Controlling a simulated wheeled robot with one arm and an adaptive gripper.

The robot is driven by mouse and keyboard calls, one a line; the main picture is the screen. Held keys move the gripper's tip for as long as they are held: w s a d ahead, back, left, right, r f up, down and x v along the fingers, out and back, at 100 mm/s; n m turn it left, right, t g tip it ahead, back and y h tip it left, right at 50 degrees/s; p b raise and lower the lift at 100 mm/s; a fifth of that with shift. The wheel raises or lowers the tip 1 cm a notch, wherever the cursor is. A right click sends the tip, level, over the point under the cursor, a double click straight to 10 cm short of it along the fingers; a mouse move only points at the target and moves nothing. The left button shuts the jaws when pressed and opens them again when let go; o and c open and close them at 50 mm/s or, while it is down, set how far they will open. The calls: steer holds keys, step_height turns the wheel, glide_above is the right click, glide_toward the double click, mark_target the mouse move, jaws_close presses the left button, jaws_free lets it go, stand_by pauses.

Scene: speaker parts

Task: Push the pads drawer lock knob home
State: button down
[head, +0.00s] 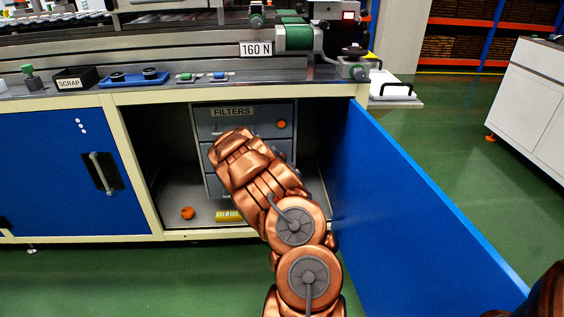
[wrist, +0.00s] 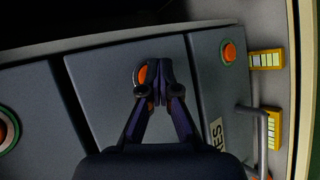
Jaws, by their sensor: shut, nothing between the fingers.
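A grey drawer unit (head: 243,110) stands inside the open cabinet, its top drawer labelled FILTERS. In the wrist view the unit appears turned sideways. My gripper (wrist: 155,68) is shut and empty at the front of the middle drawer (wrist: 110,75). Its fingertips are right beside the middle drawer's orange knob (wrist: 142,75) and partly cover it; whether they touch cannot be told. This drawer's label is hidden, so I cannot read PADS. The top drawer's orange knob (head: 281,124) and the bottom drawer's orange knob (wrist: 229,52) also show. In the head view my arm hides the fingertips.
A blue cabinet door (head: 400,200) stands open to the right of my arm. An orange piece (head: 187,212) and a yellow block (head: 228,215) lie on the cabinet floor. The workbench top (head: 200,93) overhangs the opening. Green floor is free in front.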

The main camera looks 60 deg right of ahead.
steer(key=shift+a, duration=0.1)
stand_by(0.4)
steer(key=shift+s+a+b, duration=1.1)
steer(key=shift+a+b, duration=0.15)
steer(key=shift+b, duration=0.6)
steer(key=shift+a+f, duration=0.1)
steer(key=s+a+b, duration=0.3)
steer(key=shift+a, duration=0.35)
